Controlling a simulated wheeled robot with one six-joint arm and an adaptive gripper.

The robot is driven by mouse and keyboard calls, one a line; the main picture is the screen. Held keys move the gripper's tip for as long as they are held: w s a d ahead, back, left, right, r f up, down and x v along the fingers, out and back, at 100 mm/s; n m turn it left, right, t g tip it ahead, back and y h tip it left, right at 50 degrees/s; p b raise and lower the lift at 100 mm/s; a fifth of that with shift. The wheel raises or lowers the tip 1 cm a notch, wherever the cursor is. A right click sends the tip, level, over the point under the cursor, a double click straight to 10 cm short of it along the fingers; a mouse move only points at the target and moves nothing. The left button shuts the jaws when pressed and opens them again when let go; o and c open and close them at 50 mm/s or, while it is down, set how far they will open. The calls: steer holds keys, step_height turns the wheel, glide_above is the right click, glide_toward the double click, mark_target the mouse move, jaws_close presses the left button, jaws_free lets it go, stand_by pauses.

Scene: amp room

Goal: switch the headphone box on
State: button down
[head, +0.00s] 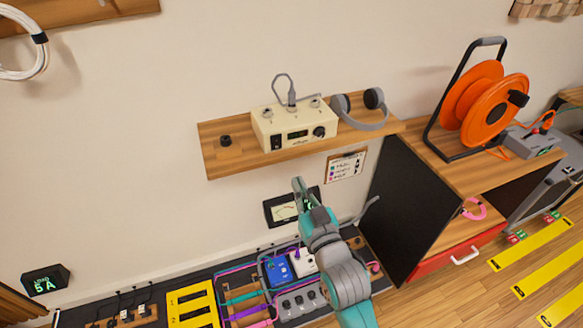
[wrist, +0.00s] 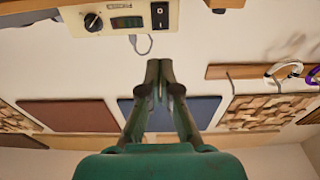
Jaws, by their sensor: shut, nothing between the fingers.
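The headphone box (head: 291,115) is a cream case standing on a wooden wall shelf (head: 225,163). Its front has a black rocker switch (head: 277,142) at the left, a small display (head: 298,134) and a round knob (head: 319,131). My gripper (head: 298,183) is shut and empty. In the head view it appears below the shelf, in front of the wall meter, apart from the box. In the wrist view the box front (wrist: 110,20) is upside down at the top edge, with the switch (wrist: 160,15) above the closed fingertips (wrist: 159,64). Which side of the switch is pressed is unclear.
Grey headphones (head: 362,108) lie right of the box, and a dark knob (head: 225,140) is on the shelf's left. A cable (head: 285,90) rises from the box top. An orange cable reel (head: 485,105) stands right. A pedalboard (head: 285,270) lies below.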

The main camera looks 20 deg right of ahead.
mark_target(277, 139)
steer(key=w, duration=0.4)
steer(key=w+r, duration=0.1)
steer(key=w, duration=0.8)
steer(key=shift+r, duration=0.3)
steer(key=shift+w+r, duration=0.1)
steer(key=shift+w, duration=0.05)
steer(key=shift+w, duration=0.1)
